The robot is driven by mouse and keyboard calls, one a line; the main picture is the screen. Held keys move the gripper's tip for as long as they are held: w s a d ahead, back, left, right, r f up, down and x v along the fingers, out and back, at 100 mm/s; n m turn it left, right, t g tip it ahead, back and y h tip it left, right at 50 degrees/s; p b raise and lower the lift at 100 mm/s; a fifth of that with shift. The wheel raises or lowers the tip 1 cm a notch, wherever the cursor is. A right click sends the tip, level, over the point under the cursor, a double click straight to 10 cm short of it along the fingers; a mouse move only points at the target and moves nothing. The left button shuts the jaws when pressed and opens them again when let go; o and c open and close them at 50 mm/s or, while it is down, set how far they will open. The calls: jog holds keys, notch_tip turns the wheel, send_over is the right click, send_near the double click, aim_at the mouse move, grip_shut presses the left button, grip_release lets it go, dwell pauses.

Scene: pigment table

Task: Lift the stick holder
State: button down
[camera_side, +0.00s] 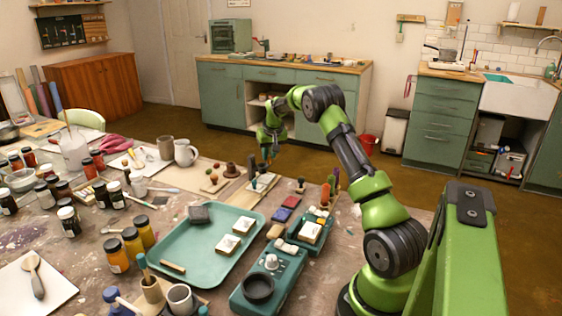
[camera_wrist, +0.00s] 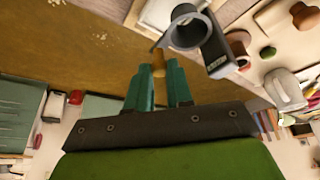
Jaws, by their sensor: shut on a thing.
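My gripper (camera_wrist: 159,75) is shut on a small tan, wood-coloured piece (camera_wrist: 158,64), which shows between the teal fingertips in the wrist view. A dark grey open ring with a flat block-like side (camera_wrist: 218,62) lies right beside that piece. I cannot tell if the two are joined, or which of them is the stick holder. In the side view my gripper (camera_side: 267,158) points down over the far edge of the work table. What it holds is too small to make out there.
A teal tray (camera_side: 190,268) with small framed pieces lies mid-table. Teal boxes (camera_side: 262,296) stand to its right. The floor (camera_side: 400,190) beyond the table is open.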

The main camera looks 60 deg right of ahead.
jog(key=shift+r, duration=0.7)
jog(key=c, duration=1)
grip_release()
jog(key=v, duration=1.6)
jog(key=shift+s+a+r, duration=0.1)
jog(key=shift+r, duration=0.25)
jog(key=s+a+n+t+y, duration=0.1)
jog(key=s+a, duration=0.2)
jog(key=a, duration=0.9)
jog(key=s+a+t+y, duration=0.15)
jog(key=s+a, duration=0.25)
jog(key=a, duration=0.9)
jog(key=s+a+n+y, duration=0.1)
jog(key=s+a, duration=0.2)
jog(key=a, duration=0.2)
jog(key=s+a+n+t, duration=0.1)
jog(key=s+a, duration=0.3)
jog(key=a, duration=0.1)
jog(key=s+a+n+y, duration=0.1)
jog(key=s+a+n, duration=0.1)
jog(key=s+a, duration=0.2)
jog(key=shift+s+a+f+t+y, duration=0.1)
jog(key=shift+a+t+y, duration=0.1)
jog(key=shift+a, duration=0.3)
jog(key=shift+s+a+f+t+y, duration=0.1)
jog(key=shift+a+y, duration=0.05)
jog(key=shift+a, duration=0.3)
